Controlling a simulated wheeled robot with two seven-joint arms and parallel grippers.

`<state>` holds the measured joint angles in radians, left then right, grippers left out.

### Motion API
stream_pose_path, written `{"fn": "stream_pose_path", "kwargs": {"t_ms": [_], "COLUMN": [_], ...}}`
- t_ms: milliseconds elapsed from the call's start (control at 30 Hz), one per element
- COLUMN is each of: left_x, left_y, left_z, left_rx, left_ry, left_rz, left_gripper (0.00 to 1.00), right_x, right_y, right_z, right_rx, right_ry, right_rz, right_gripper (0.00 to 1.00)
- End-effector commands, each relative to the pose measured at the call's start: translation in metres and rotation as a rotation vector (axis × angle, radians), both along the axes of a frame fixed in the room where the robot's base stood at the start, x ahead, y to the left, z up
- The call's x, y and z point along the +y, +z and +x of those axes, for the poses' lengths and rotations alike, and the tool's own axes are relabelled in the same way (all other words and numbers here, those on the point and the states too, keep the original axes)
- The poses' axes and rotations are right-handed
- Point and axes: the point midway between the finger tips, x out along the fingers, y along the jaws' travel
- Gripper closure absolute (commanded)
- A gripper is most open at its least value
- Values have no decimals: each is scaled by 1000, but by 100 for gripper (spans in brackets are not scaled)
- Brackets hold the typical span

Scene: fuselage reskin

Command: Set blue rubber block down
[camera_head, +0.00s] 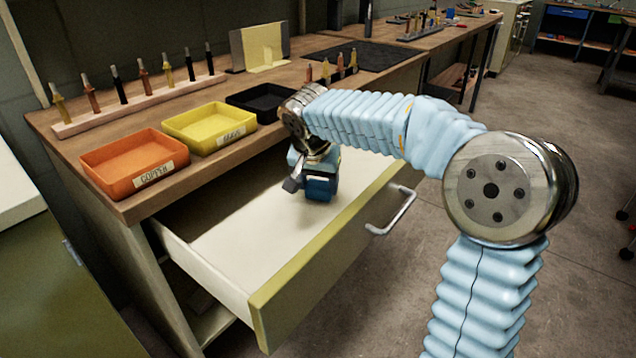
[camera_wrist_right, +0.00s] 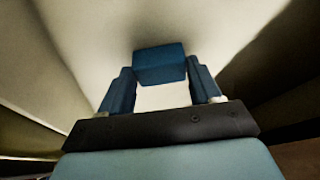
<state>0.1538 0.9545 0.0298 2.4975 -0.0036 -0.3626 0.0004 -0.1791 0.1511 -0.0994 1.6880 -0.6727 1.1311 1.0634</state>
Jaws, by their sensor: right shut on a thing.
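The blue rubber block (camera_wrist_right: 159,64) is a dark blue box between the two fingertips of my right gripper (camera_wrist_right: 162,78) in the right wrist view. The gripper is shut on it. In the head view the block (camera_head: 320,188) shows at the lower end of my right gripper (camera_head: 315,177), inside the open drawer (camera_head: 225,225). I cannot tell whether its underside touches the pale drawer floor. The gripper points down, and my wrist hides part of the drawer's back. My left gripper is not in view.
The drawer's front panel (camera_head: 320,268) has a metal handle (camera_head: 392,212). The drawer floor looks bare. On the bench above stand an orange tray (camera_head: 132,160), a yellow tray (camera_head: 208,127), a black tray (camera_head: 260,100) and a rack of tools (camera_head: 140,104).

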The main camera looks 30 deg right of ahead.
Motion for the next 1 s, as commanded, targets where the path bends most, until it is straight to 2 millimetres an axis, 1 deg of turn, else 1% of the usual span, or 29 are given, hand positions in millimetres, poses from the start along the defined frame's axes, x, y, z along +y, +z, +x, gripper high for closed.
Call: {"fn": "stream_pose_path", "kwargs": {"t_ms": [100,233,267,400,433,667,767,867,1000], "left_x": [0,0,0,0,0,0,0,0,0], "left_y": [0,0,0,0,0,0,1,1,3], "left_z": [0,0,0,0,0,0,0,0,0], "left_rx": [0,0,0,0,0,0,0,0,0], "left_ry": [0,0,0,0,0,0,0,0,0], "left_rz": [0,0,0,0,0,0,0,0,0], "left_gripper": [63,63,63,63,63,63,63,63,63], "right_x": [0,0,0,0,0,0,1,5,13], "right_y": [-5,-6,-6,-6,-6,-5,0,12,42], "right_z": [0,0,0,0,0,0,-1,-4,-12], "right_rx": [0,0,1,1,0,-1,-3,-4,-6], "right_ry": [-1,-1,-1,-1,-1,-1,0,0,0], "right_rz": [0,0,0,0,0,0,0,0,0], "right_gripper": [65,65,36,14,11,11,11,11,11]}}
